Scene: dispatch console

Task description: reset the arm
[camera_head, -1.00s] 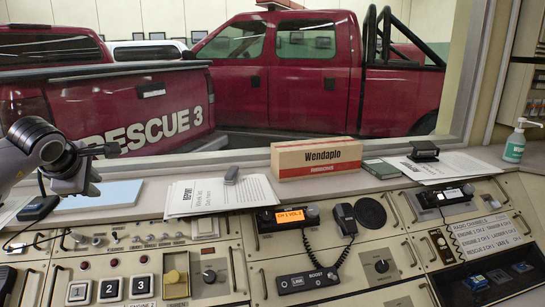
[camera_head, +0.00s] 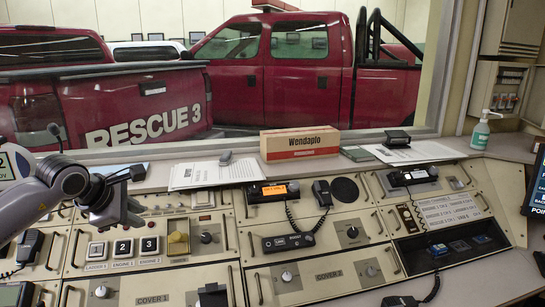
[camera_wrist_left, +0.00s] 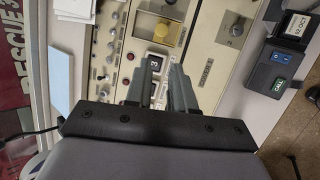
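My left gripper (camera_head: 130,212) hangs over the left part of the sloped console, in front of the engine buttons (camera_head: 123,247) in the head view. In the left wrist view its two grey fingers (camera_wrist_left: 166,66) stand a little apart with nothing between them. They point at the panel near a dark numbered button (camera_wrist_left: 153,62) and the yellow switch (camera_wrist_left: 160,33). I cannot tell whether the fingertips touch the panel. My right gripper is in neither view.
A Wendaplo box (camera_head: 300,143), papers (camera_head: 222,172) and a sanitizer bottle (camera_head: 480,132) stand along the window ledge. A phone-like unit (camera_wrist_left: 275,68) is at right in the wrist view.

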